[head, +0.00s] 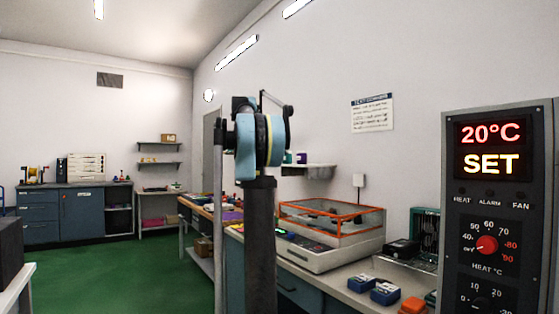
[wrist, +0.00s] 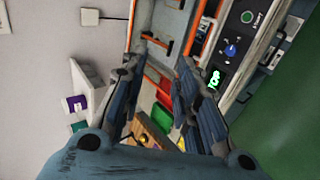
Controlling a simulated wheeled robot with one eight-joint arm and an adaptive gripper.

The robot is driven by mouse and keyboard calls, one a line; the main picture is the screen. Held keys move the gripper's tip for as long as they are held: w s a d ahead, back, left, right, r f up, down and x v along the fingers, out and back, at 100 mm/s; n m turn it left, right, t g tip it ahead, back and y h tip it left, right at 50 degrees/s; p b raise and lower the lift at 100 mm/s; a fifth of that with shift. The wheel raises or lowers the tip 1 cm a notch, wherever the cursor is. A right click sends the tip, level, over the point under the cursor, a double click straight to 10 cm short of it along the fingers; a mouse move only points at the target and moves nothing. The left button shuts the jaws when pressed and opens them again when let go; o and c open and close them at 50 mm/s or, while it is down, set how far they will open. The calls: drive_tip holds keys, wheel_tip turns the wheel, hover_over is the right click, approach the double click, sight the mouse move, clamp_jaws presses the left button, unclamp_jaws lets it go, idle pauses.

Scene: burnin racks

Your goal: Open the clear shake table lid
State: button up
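The shake table (head: 335,256) is a pale box on the bench, right of my arm in the head view. Its clear lid (head: 330,213) has an orange frame and looks down over the tray. In the wrist view, turned sideways, orange lid bars (wrist: 201,28) show beyond my fingers. The shake table's front panel (wrist: 226,50) there has a green button, a blue knob and a lit green display. My gripper (wrist: 164,52) is open, with nothing seen between its dark fingers. In the head view my arm hides the gripper. Contact with the lid cannot be told.
A control cabinet (head: 497,210) reading 20°C and SET stands close at right. Blue boxes (head: 378,288) and an orange item (head: 413,306) lie on the front bench. A wall shelf (head: 308,170) holds small tubs behind my arm. Green floor (head: 120,270) is clear at left.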

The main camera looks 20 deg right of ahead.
drive_tip(key=shift+v, duration=0.95)
